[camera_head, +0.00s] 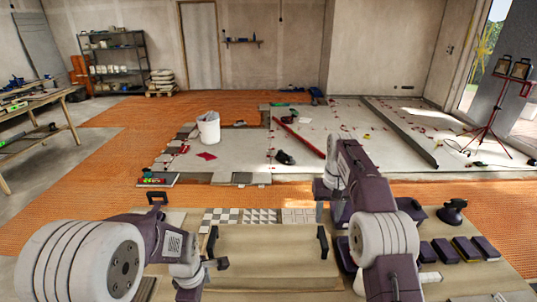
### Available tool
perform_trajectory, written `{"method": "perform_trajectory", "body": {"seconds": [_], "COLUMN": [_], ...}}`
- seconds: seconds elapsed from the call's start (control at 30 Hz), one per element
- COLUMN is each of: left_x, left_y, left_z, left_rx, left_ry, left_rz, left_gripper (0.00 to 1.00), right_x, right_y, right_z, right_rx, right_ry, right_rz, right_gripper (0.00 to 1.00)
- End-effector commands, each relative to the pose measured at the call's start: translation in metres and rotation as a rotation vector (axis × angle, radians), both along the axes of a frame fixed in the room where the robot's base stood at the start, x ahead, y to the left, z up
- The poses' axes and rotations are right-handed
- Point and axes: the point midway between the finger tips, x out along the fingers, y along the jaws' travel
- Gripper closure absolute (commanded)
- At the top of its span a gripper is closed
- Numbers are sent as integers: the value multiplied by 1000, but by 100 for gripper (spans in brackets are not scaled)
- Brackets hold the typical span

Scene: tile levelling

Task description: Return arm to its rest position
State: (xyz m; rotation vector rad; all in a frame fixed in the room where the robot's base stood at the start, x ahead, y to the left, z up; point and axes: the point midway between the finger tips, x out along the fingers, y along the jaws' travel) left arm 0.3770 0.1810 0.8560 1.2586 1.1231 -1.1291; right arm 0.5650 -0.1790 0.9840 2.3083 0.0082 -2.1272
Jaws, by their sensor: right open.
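My right arm (368,185) rises from the lower right, bends at the top and folds back down. My right gripper (327,190) is open at its left side, above the far edge of the work table. I see nothing held in it. My left arm (90,262) reaches in from the lower left, over the table's left side. The dark end part (215,263) by its wrist is small and partly hidden, so I cannot tell the jaws' state.
The work table holds patterned tile samples (255,216), a beige board (268,243) between black handles, a black suction cup (452,211) and several dark blocks (483,246). Beyond lie orange matting (75,190), a white bucket (208,130) and a tripod lamp (492,110).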

Motion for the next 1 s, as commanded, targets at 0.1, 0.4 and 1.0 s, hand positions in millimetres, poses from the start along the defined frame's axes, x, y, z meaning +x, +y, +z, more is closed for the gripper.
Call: {"method": "perform_trajectory", "body": {"seconds": [0.1,0.4,1.0], "left_x": [-9,-45,-89], "left_y": [0,-2,-2], "left_z": [30,75,72], "left_rx": [1,47,154], "left_ry": [-13,-30,-8], "left_rz": [-28,-434,-1536], "left_gripper": [0,0,0], "right_x": [-31,-145,-277], "right_y": [1,4,1], "right_z": [38,46,-55], "right_rx": [3,14,18], "right_ry": [14,37,-22], "right_rz": [2,-2,-29], "right_gripper": [58,58,58]}}
